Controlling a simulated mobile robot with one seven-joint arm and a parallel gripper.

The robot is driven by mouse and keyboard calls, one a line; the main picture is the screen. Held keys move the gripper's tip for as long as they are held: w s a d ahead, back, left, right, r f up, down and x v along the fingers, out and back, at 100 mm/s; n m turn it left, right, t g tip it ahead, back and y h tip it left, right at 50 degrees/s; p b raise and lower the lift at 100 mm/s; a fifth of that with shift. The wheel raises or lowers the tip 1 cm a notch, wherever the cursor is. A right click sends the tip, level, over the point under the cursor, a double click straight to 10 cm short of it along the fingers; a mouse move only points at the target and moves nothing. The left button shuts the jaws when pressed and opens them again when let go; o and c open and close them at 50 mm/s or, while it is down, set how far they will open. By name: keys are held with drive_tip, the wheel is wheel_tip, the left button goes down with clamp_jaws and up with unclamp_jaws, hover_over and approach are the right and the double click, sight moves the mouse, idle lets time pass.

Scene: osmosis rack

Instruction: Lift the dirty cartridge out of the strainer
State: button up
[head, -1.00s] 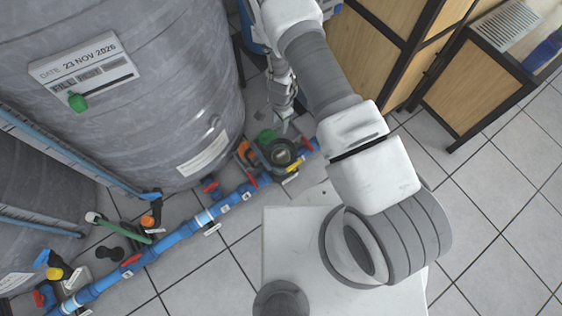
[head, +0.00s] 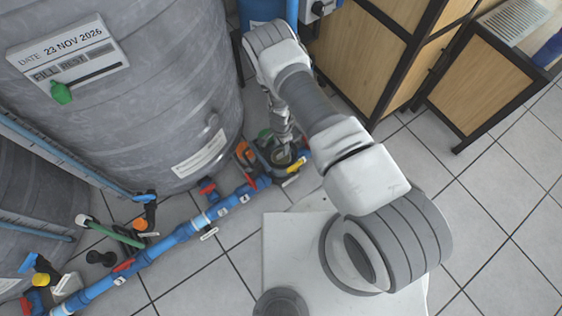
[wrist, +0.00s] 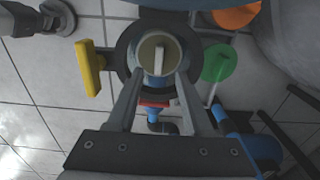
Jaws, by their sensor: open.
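The strainer (head: 263,168) is a dark housing on the blue pipe at the foot of the large grey tank. In the wrist view its round dark collar (wrist: 126,58) surrounds an open mouth. Inside the mouth sits the cartridge (wrist: 148,66), a pale beige cup with a light upright bar (wrist: 159,60) across its middle. In the head view my gripper (head: 283,150) is over the strainer, and the cartridge is hidden.
A yellow handle (wrist: 88,68) and a green round part (wrist: 216,62) flank the strainer. The blue pipe (head: 180,236) runs to the lower left with red valve handles. The grey tank (head: 150,110) is close behind.

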sight(281, 154)
wheel_tip(281, 154, down, 5)
drive_tip(key=b, duration=0.2)
drive_tip(key=shift+s+f+b, duration=0.1)
drive_tip(key=shift+b, duration=0.2)
drive_tip(key=shift+c, duration=0.3)
clamp_jaws()
idle(0.8)
